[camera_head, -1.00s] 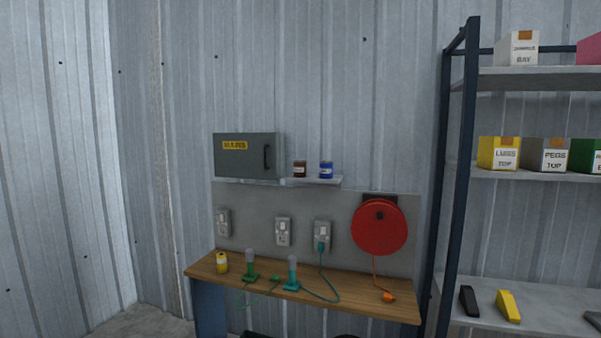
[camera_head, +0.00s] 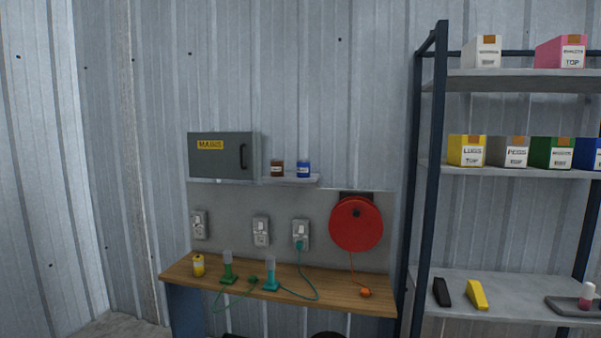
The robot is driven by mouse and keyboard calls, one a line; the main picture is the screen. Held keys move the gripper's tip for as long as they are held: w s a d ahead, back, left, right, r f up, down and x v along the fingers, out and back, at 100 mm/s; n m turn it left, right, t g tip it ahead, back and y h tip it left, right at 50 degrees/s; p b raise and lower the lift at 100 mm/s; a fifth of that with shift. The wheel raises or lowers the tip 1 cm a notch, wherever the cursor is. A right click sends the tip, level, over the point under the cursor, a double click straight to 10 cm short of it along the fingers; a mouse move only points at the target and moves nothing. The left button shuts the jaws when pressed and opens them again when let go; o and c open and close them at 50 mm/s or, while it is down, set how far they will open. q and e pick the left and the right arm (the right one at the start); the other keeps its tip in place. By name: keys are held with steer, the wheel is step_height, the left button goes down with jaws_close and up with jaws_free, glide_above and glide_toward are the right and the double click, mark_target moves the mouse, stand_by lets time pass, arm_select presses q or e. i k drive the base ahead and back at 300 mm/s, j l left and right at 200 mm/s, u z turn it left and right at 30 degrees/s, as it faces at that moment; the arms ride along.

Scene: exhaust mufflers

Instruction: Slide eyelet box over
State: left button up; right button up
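Several labelled boxes stand on the rack at the right. On the top shelf are a white box (camera_head: 483,52) and a pink box (camera_head: 561,52); the pink label seems to end in "TOP", but its upper line is too small to read. On the middle shelf are a yellow box (camera_head: 467,151) that seems to read "LUGS", a grey box (camera_head: 508,152) that seems to read "PEGS", a green box (camera_head: 551,153) and a blue box (camera_head: 587,154) cut by the right edge. I cannot tell which is the eyelet box. Neither gripper is in view.
The rack's dark post (camera_head: 429,190) stands left of the boxes. Its lower shelf (camera_head: 520,292) holds a black and a yellow wedge-shaped item and a grey tray. A wooden bench (camera_head: 340,293) with corded tools, a red reel (camera_head: 356,228) and a grey cabinet (camera_head: 222,155) lie left.

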mark_target(565, 51)
steer(key=z, duration=1.6)
steer(key=i+l, duration=0.2)
steer(key=l, duration=0.15)
steer(key=i+l+u, duration=0.1)
steer(key=l, duration=0.25)
steer(key=i+l, duration=0.25)
steer(key=i+l+u, duration=0.1)
steer(key=l, duration=0.35)
steer(key=i+l, duration=0.25)
steer(key=i+l+u, duration=0.1)
steer(key=l, duration=0.4)
steer(key=i+l, duration=0.2)
steer(key=l, duration=0.2)
steer(key=i+l, duration=0.2)
steer(key=l, duration=0.15)
steer(key=u, duration=0.05)
